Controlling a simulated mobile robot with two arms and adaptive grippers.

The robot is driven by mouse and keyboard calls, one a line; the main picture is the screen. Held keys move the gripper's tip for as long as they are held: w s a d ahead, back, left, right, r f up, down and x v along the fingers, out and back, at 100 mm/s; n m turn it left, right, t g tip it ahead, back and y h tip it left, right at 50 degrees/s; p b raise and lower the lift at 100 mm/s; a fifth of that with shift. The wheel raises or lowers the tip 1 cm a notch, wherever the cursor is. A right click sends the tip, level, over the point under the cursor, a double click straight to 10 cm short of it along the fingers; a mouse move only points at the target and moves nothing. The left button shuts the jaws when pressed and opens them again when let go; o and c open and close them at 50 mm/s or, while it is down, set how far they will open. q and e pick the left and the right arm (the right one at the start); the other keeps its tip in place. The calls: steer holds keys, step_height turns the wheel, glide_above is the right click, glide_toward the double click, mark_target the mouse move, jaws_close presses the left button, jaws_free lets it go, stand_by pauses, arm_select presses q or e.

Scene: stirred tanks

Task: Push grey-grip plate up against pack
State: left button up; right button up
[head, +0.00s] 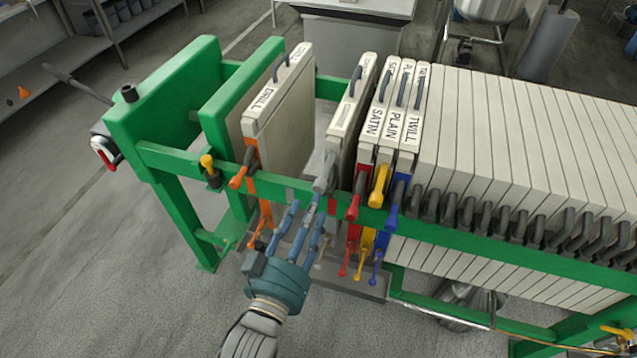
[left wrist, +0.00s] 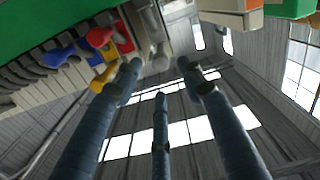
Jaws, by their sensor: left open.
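The grey-grip plate (head: 345,130) is a pale upright plate with a grey side grip (head: 325,175) and a black top handle. It hangs apart from the drill plate on its left, with a narrow gap to the pack (head: 455,120) on its right. The nearest pack plate is the satin plate (head: 372,125) with a red grip. My left gripper (head: 308,208) is open, its fingers pointing up just below the grey grip. In the left wrist view, the grey grip (left wrist: 160,55) shows just beyond the spread fingertips (left wrist: 160,75). My right gripper is not seen.
The orange-grip drill plate (head: 280,105) stands near the green pressing head (head: 235,100). A green side rail (head: 290,190) runs in front of the plates. Yellow (head: 380,185) and blue (head: 397,200) grips sit right of the red one. Floor in front is clear.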

mark_target(318, 191)
arm_select(q)
steer(key=p+x, duration=0.1)
steer(key=x, duration=0.6)
steer(key=shift+w+f, duration=0.1)
steer(key=shift+w, duration=0.25)
jaws_close()
